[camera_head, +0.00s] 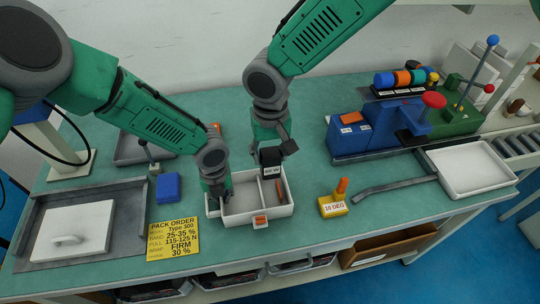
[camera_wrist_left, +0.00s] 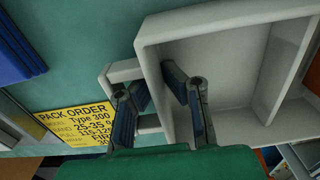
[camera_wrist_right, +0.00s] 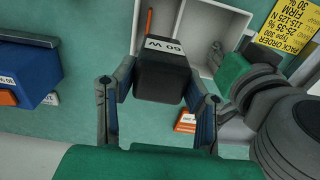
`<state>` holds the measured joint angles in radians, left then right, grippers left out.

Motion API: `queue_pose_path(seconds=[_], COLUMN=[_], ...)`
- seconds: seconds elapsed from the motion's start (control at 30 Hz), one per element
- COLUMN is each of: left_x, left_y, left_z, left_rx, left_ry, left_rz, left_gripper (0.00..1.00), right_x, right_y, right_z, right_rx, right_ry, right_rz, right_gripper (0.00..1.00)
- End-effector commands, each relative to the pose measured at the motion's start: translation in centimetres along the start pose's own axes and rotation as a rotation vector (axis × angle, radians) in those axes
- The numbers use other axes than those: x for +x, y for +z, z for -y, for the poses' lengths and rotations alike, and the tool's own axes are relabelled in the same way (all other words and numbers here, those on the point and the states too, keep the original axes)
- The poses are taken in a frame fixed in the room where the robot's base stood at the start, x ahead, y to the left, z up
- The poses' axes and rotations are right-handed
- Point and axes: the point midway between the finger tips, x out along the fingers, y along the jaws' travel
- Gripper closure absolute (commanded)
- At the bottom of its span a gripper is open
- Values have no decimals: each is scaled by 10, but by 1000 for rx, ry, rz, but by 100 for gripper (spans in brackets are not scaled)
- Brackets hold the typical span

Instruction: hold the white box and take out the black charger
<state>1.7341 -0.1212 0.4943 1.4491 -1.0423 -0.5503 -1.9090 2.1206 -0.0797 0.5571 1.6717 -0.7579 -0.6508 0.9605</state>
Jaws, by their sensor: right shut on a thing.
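The white box (camera_head: 244,208) stands on the green bench, with a divider and an orange latch at its front. My left gripper (camera_head: 217,188) is at the box's left end. In the left wrist view its fingers (camera_wrist_left: 156,85) close on either side of the box wall, by the side handle. My right gripper (camera_head: 271,147) is shut on the black charger (camera_head: 270,158), which has a white "60 W" label. In the right wrist view the charger (camera_wrist_right: 162,78) sits between the fingers (camera_wrist_right: 160,95), clear of the box and above its right part.
A thin orange item (camera_head: 279,190) is in the box's right compartment. A yellow "10 DEG" block (camera_head: 332,206) stands right of the box. The yellow pack order card (camera_head: 172,239), a blue block (camera_head: 168,187) and a grey tray (camera_head: 112,205) with a white lid are on the left.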

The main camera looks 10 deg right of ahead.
Motion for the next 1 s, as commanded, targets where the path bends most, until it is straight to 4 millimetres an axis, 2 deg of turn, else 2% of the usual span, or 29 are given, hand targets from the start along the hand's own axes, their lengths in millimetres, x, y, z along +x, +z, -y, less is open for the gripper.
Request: queue_pose_path(seconds=[0.03,0.1,0.13,0.47,0.57,0.67,1.0], left_x=[1,1,1,0,-6,-20,-91], left_y=[-1,-1,-1,-1,0,1,0], left_z=[0,0,0,0,0,0,1], left_rx=[1,1,1,0,0,0,0], left_ry=[-1,-1,-1,1,1,0,-1], left_rz=[-3,-2,-2,-1,0,2,1], left_gripper=[100,74,71,71,71,71,71], right_x=[0,0,0,0,0,0,0], right_y=[0,0,0,0,0,0,0], right_z=[0,0,0,0,0,0,0], right_rx=[0,0,0,1,1,1,1], right_ry=[0,0,0,0,0,0,0], right_rz=[0,0,0,-1,-1,-1,-1], right_gripper=[94,94,94,94,94,94,94])
